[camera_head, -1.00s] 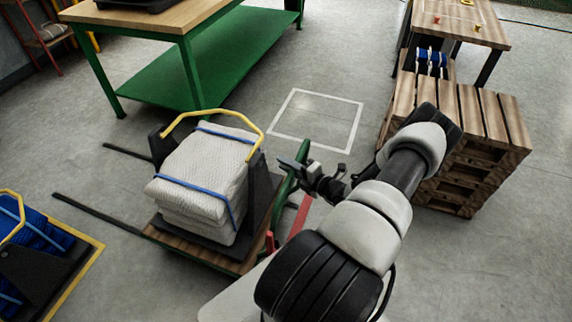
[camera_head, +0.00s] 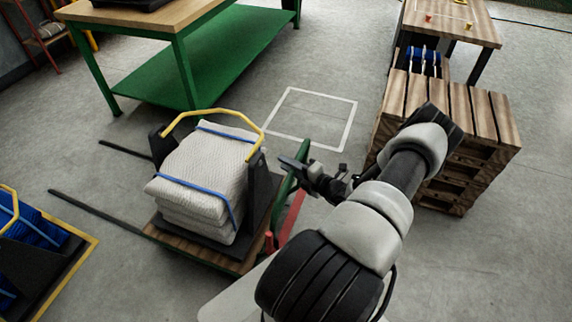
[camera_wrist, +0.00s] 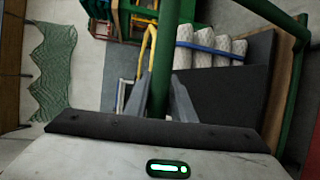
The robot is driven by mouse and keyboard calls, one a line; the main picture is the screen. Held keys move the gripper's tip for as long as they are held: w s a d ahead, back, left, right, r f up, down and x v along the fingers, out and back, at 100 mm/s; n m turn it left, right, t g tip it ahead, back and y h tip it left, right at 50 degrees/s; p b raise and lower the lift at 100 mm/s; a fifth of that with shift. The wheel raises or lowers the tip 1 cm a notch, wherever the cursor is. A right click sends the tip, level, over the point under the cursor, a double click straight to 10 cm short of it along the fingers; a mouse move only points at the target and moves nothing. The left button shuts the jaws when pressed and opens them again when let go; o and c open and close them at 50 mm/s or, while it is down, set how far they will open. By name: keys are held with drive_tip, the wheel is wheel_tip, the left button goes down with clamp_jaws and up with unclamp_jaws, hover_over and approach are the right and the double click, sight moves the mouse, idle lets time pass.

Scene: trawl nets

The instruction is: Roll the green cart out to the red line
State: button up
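The green cart has a wooden deck (camera_head: 190,246), dark end panels and a green handle frame (camera_head: 287,190). It carries a pale net bundle (camera_head: 205,165) with blue straps under a yellow hoop. The red line (camera_head: 293,213) is a strip on the floor just right of the deck, partly hidden by the cart and my arm. My gripper (camera_head: 290,164) is at the green handle. In the wrist view, the green bar (camera_wrist: 164,50) runs between my fingers (camera_wrist: 163,100), which appear closed on it.
Two dark floor strips (camera_head: 95,210) run left from the cart. A blue-loaded cart (camera_head: 75,262) stands at lower left. A green-framed bench (camera_head: 205,60) stands behind, and a wooden pallet stack (camera_head: 455,150) right of my arm. A white floor square (camera_head: 350,125) and the floor around it are clear.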

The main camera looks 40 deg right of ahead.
drive_tip(key=shift+o, duration=1.2)
drive_tip(key=shift+s+d, duration=0.1)
drive_tip(key=shift+s, duration=0.05)
drive_tip(key=p+v, duration=0.2)
drive_tip(key=v, duration=1.5)
drive_tip(key=shift+s, duration=0.25)
